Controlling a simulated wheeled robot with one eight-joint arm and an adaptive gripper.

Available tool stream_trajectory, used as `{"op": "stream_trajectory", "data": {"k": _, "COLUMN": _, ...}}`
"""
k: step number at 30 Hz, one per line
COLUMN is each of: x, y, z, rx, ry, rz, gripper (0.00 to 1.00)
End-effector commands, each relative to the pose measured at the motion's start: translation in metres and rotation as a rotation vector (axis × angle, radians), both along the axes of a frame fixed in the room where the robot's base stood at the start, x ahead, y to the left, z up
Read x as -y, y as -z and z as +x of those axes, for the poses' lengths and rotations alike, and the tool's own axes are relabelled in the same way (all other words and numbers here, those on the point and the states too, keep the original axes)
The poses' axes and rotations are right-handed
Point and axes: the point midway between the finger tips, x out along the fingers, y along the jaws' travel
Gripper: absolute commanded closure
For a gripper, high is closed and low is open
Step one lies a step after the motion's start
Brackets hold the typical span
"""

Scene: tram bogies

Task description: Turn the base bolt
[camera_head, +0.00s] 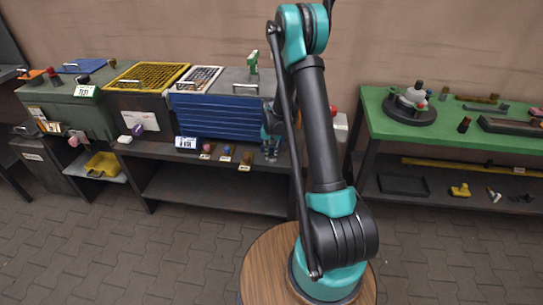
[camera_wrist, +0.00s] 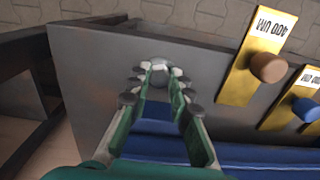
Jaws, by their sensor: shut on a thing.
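The base bolt (camera_wrist: 159,76) shows in the wrist view as a grey rounded head on a flat dark grey surface. The fingertips of my gripper (camera_wrist: 158,84) are on both sides of it, shut on it. In the head view my gripper (camera_head: 270,150) is low at the right end of the blue ribbed front of a workbench, partly behind my arm. The bolt cannot be made out there.
Brown (camera_wrist: 268,67) and blue (camera_wrist: 305,110) knobs on yellow plates stand right of my gripper in the wrist view. The blue ribbed panel (camera_head: 215,117) is beside it. A green-topped table (camera_head: 455,130) stands to the right. Paved floor (camera_head: 190,245) lies clear in front.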

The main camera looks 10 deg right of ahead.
Motion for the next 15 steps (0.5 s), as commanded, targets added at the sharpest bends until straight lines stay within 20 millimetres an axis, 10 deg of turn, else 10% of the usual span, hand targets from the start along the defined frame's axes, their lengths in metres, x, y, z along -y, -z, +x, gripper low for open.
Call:
{"op": "stream_trajectory", "data": {"k": 4, "x": 0.0, "y": -0.0002, "z": 0.0003, "rx": 0.001, "ry": 0.0, "rz": 0.0, "gripper": 1.0}}
{"op": "stream_trajectory", "data": {"k": 5, "x": 0.0, "y": -0.0002, "z": 0.0003, "rx": 0.001, "ry": -0.001, "rz": 0.0, "gripper": 0.79}}
{"op": "stream_trajectory", "data": {"k": 9, "x": 0.0, "y": -0.0001, "z": 0.0003, "rx": 0.001, "ry": -0.001, "rz": 0.0, "gripper": 0.62}}
{"op": "stream_trajectory", "data": {"k": 15, "x": 0.0001, "y": -0.0001, "z": 0.0002, "rx": 0.0, "ry": -0.001, "rz": 0.0, "gripper": 0.59}}
